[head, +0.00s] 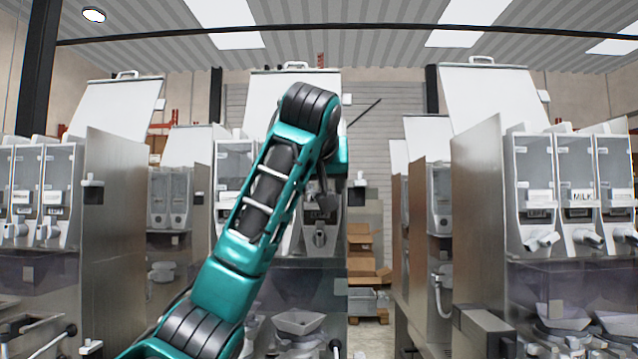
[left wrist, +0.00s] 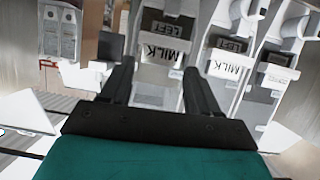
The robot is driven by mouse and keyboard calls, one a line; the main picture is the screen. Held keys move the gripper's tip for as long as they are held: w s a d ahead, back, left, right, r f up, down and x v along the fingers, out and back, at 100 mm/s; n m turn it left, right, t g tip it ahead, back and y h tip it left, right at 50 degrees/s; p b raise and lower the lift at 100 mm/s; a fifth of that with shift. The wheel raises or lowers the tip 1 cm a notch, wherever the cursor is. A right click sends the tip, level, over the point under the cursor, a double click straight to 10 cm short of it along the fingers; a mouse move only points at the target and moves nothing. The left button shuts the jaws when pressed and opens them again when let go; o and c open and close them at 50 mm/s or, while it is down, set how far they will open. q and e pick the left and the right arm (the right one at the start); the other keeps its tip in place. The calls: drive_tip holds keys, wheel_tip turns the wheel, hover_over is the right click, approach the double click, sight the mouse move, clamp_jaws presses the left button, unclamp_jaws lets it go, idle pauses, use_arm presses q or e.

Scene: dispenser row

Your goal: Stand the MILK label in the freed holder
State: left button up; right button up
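In the left wrist view, whose picture is upside down, my left gripper (left wrist: 159,64) has its two dark fingers spread apart. A white MILK label (left wrist: 163,50) shows between the fingertips, in front of a dispenser below a dark plate; whether the fingers touch it I cannot tell. A second MILK label (left wrist: 228,67) sits on the neighbouring dispenser. In the head view my left arm rises across the middle, and its gripper (head: 326,200) is small and dark before the middle dispensers. Another MILK label (head: 583,196) is on the right-hand dispenser row. My right gripper is not in view.
Dispenser rows stand at the left (head: 40,190) and right (head: 555,180), with metal side panels (head: 480,210) bordering the aisle. Cardboard boxes (head: 365,265) stand at the back beyond the arm. Bowls (head: 300,322) sit under the middle dispensers.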

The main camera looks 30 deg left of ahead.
use_arm(q)
drive_tip(key=shift+o, duration=1.2)
drive_tip(key=b+v, duration=0.9)
drive_tip(key=v, duration=0.4)
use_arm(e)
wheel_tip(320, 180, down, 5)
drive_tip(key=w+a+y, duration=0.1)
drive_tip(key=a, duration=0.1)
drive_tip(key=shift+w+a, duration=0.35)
use_arm(q)
drive_tip(key=shift+w, duration=0.1)
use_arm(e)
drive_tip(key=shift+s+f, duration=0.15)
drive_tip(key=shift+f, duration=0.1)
